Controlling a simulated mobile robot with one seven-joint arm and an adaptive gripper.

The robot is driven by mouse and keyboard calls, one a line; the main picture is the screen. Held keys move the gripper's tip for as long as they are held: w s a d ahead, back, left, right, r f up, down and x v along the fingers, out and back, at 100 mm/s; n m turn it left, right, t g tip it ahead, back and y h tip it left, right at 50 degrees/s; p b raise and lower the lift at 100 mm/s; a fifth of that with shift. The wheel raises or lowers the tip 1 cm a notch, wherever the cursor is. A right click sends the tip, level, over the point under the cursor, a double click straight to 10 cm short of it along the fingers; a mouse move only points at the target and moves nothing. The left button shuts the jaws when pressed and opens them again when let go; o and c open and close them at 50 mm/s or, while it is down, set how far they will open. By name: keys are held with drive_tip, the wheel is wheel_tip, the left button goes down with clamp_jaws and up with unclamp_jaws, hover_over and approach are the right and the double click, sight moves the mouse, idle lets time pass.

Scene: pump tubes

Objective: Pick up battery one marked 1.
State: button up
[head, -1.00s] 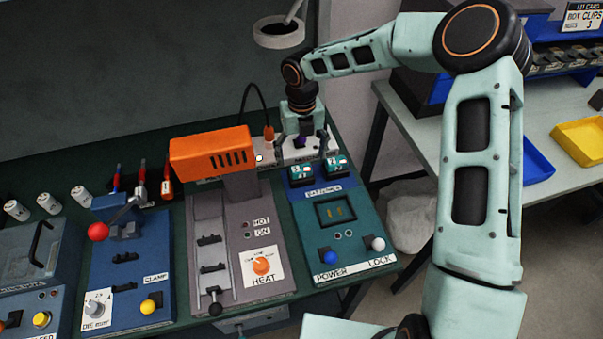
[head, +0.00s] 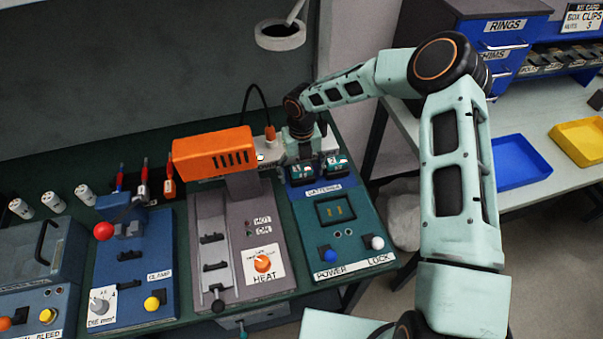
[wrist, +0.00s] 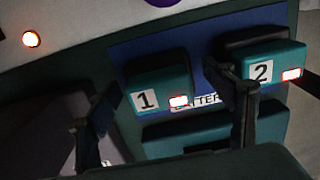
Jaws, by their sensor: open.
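Battery one (wrist: 158,96) is a teal and black block with a white "1" label and a lit red-white light, on the blue battery panel in the wrist view. It also shows in the head view (head: 302,171), partly behind my gripper. My gripper (wrist: 165,125) is open and empty in the wrist view, with one finger left of battery one and the other between it and battery two. Battery two (wrist: 268,68), marked "2", sits to the right; it also shows in the head view (head: 335,164). In the head view my gripper (head: 305,152) is above battery one.
The orange heater head (head: 214,153) stands just left of my gripper. A side table at right holds a blue tray (head: 522,165) and a yellow tray (head: 580,140).

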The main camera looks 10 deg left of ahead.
drive_tip(key=c, duration=1.6)
drive_tip(key=shift+o, duration=0.2)
drive_tip(key=shift+r, duration=0.15)
